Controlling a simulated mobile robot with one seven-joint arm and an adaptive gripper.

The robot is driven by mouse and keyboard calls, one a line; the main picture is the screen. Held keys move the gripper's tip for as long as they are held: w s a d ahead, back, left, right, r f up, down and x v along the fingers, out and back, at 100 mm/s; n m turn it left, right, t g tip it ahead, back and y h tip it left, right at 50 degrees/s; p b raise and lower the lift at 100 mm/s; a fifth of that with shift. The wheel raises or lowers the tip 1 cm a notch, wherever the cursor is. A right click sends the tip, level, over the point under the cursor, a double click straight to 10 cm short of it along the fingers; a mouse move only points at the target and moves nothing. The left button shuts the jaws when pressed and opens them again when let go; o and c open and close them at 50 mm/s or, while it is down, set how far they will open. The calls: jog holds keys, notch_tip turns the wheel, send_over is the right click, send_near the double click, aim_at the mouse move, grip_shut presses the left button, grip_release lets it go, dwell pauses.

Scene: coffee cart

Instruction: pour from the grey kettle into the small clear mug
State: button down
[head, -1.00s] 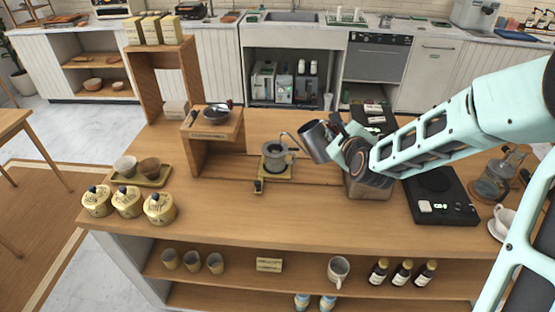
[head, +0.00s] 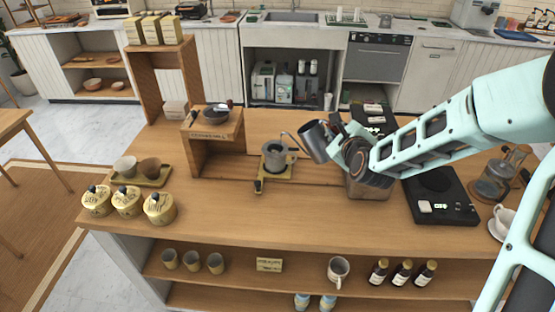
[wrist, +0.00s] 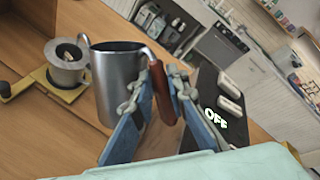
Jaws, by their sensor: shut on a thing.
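The grey kettle (head: 314,141) is held up off the counter, tilted with its thin spout toward the left. It also shows large in the wrist view (wrist: 118,88). My gripper (wrist: 162,92) is shut on the kettle's reddish-brown handle; in the head view my gripper (head: 344,142) is right of the kettle, partly hidden by my arm. The small clear mug (head: 275,160) looks greyish and stands on a yellow stand (head: 283,176), left of and below the kettle. The spout tip is close to the mug's top. The mug also shows in the wrist view (wrist: 66,72). No stream is visible.
A metal box (head: 368,188) stands beneath my wrist. A black scale (head: 440,204) lies to the right, near a glass pot (head: 492,184). A wooden shelf stand (head: 213,137) is left of the mug. The front middle counter is clear.

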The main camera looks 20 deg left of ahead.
dwell(0.4)
jog(key=shift+d+f+m+y+b, duration=0.25)
jog(key=shift+f+b, duration=0.2)
jog(key=shift+b, duration=0.25)
jog(key=shift+d+f+m+y+b, duration=0.2)
jog(key=shift+f+b, duration=0.25)
jog(key=shift+b, duration=0.2)
jog(key=shift+r, duration=0.1)
jog(key=shift+a+r+h+p, duration=0.2)
jog(key=shift+r+h+p, duration=0.05)
jog(key=shift+r+p, duration=0.2)
jog(key=shift+n, duration=0.25)
jog(key=shift+a+r+p, duration=0.2)
jog(key=shift+r+p, duration=0.1)
jog(key=shift+r, duration=0.1)
jog(key=shift+w+r, duration=0.1)
jog(key=shift+a+r, duration=0.1)
jog(key=shift+a, duration=0.05)
